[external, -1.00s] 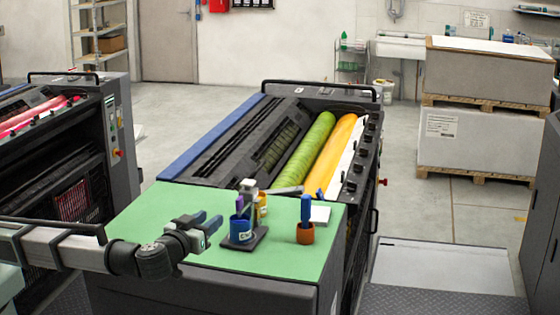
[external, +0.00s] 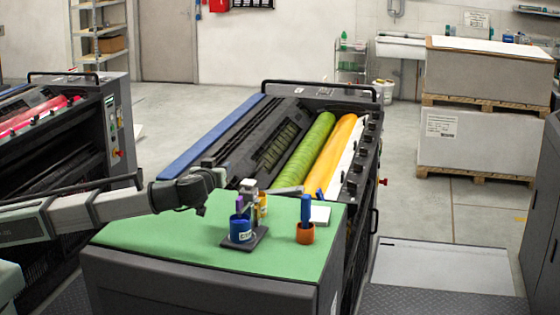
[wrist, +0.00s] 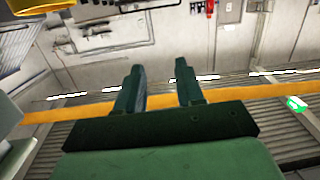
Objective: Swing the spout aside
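An ink unit (external: 241,230) stands on the green top, with a dark base, a blue cup and a grey upright head (external: 248,186). A flat grey bar (external: 288,190) reaches right from near the head towards the rollers; I take it for the spout, but its joint is too small to make out. My gripper (external: 208,178) is above the green top, left of and apart from the head; its fingers are hard to see there. In the wrist view my gripper (wrist: 158,70) has its two fingers apart with nothing between them. The unit is not in the wrist view.
A yellow can (external: 263,204) stands close behind the blue cup. An orange cup with a blue tool (external: 305,232) and a white pad (external: 320,215) are to the right. Green and yellow rollers (external: 304,150) lie behind. The green top's left part (external: 150,235) is clear.

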